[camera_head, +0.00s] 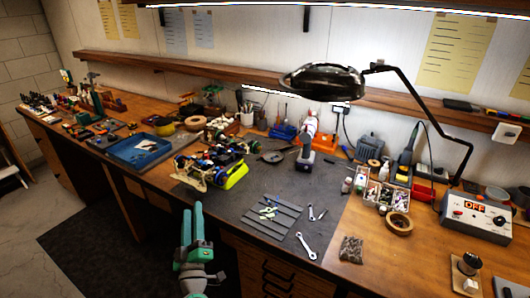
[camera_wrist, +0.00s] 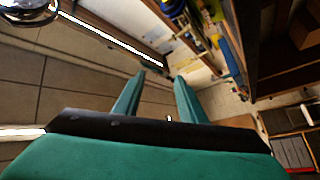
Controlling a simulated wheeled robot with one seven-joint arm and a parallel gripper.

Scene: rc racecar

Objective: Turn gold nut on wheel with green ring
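The RC racecar (camera_head: 212,165) sits on the dark mat near the bench's front edge. It has a yellow-green body part, a tan part at the front left and dark wheels. The green ring and the gold nut are too small to make out in the head view. My gripper (camera_head: 193,208) is teal and points up in front of the bench, below the car in the picture and apart from it. In the wrist view my gripper (camera_wrist: 160,76) has its two fingers apart with nothing between them.
A blue tray (camera_head: 140,150) lies left of the car. Wrenches (camera_head: 306,246) and a grooved dark tray (camera_head: 272,216) lie on the mat. A cordless tool (camera_head: 306,140) stands behind. A black lamp (camera_head: 322,82) hangs over the bench. The floor at front left is clear.

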